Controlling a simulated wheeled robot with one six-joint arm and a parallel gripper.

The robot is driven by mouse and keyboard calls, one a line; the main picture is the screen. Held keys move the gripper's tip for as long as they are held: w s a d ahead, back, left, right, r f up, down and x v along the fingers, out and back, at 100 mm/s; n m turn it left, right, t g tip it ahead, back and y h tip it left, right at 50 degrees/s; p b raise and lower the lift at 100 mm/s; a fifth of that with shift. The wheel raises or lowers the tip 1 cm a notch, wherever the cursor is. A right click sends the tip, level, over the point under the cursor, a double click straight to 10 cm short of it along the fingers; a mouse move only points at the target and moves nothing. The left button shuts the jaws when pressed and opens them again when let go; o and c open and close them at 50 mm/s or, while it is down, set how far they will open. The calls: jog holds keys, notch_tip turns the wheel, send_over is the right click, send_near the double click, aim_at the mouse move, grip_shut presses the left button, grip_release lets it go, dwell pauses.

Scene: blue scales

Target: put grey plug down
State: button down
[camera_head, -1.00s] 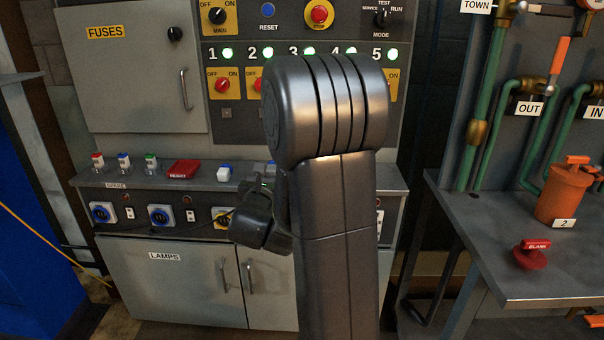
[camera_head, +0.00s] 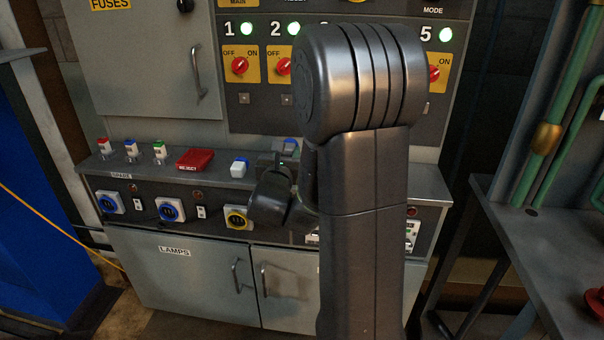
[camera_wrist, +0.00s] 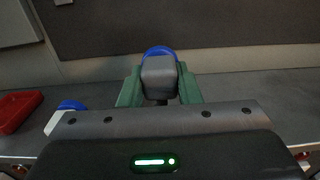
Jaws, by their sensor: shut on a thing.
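The grey plug (camera_wrist: 159,78), with a blue ring behind its grey body, is between the green fingers of my gripper (camera_wrist: 160,92) in the wrist view. The gripper is shut on it. In the head view, the plug's blue part (camera_head: 290,144) shows just beyond my gripper (camera_head: 277,160), over the grey ledge (camera_head: 220,184) of the control panel. My arm hides part of the ledge. I cannot tell whether the plug touches the ledge.
A white and blue plug (camera_head: 239,168) stands just left of my gripper. The panel wall (camera_head: 310,118) rises behind.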

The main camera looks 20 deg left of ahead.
jog(key=shift+f+b, duration=0.6)
jog(key=shift+f, duration=2.5)
jog(key=shift+f+b, duration=0.25)
jog(key=shift+b, duration=0.05)
jog(key=c, duration=1.1)
grip_release()
jog(key=shift+r, duration=0.1)
jog(key=shift+o, duration=0.2)
jog(key=shift+r+p, duration=0.2)
jog(key=shift+p, duration=0.15)
jog(key=v, duration=1.2)
